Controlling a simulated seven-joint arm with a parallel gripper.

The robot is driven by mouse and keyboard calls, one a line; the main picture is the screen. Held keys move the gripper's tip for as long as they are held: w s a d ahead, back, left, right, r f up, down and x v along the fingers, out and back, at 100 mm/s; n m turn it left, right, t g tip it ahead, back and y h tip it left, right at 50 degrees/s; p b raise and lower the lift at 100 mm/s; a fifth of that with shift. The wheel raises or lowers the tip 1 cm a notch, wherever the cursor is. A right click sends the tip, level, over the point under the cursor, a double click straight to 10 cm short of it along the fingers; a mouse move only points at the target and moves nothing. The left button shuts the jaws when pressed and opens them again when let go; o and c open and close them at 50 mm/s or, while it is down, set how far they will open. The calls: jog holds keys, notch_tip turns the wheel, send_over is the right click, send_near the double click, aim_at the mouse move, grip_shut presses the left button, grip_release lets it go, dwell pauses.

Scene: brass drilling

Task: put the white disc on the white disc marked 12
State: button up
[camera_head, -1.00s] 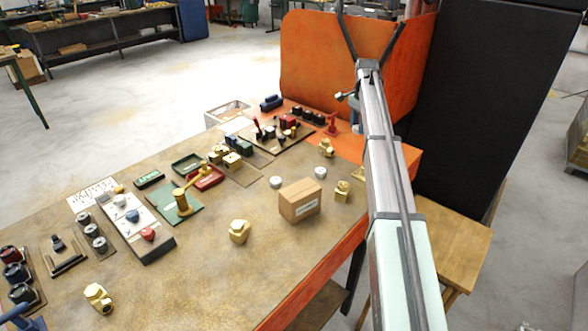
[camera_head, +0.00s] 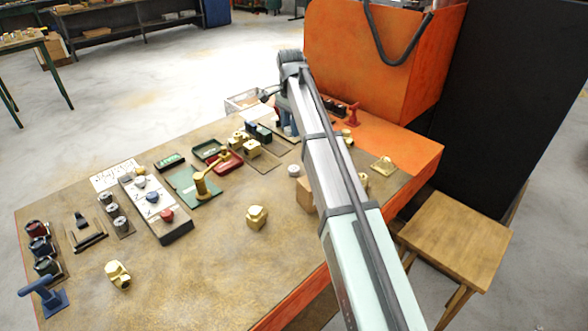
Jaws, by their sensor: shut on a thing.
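A small white disc (camera_head: 294,170) lies on the tabletop just left of my arm, beside a cardboard box (camera_head: 306,195) that my arm partly covers. Another white disc (camera_head: 140,182) sits on a long board at the left of the table, near a blue piece (camera_head: 153,197) and a red piece (camera_head: 166,215). No number can be read on either disc. My forearm crosses the picture from the lower right up to the middle. My gripper and its fingers are hidden behind the arm, so what they hold cannot be seen.
Brass fittings stand on the table, one (camera_head: 257,217) at the middle and one (camera_head: 118,275) at the front left. A green plate with a brass lever (camera_head: 203,183) and a red tray (camera_head: 228,162) lie farther back. The front middle tabletop is clear.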

aim_at(294, 168)
jog(key=shift+s+d+f+m, duration=0.2)
jog(key=shift+s+f+m, duration=0.5)
jog(key=shift+f, duration=1.1)
jog(key=shift+s+d+f+m, duration=0.15)
jog(key=shift+s+f+m, duration=0.5)
jog(key=shift+f, duration=1.1)
jog(key=shift+s+d+f+m, duration=0.2)
jog(key=shift+s+f+m, duration=0.5)
jog(key=shift+f, duration=1.1)
jog(key=shift+w+f, duration=0.15)
jog(key=shift+w, duration=0.05)
jog(key=o, duration=1)
notch_tip(294, 168, up, 12)
jog(key=shift+r, duration=0.2)
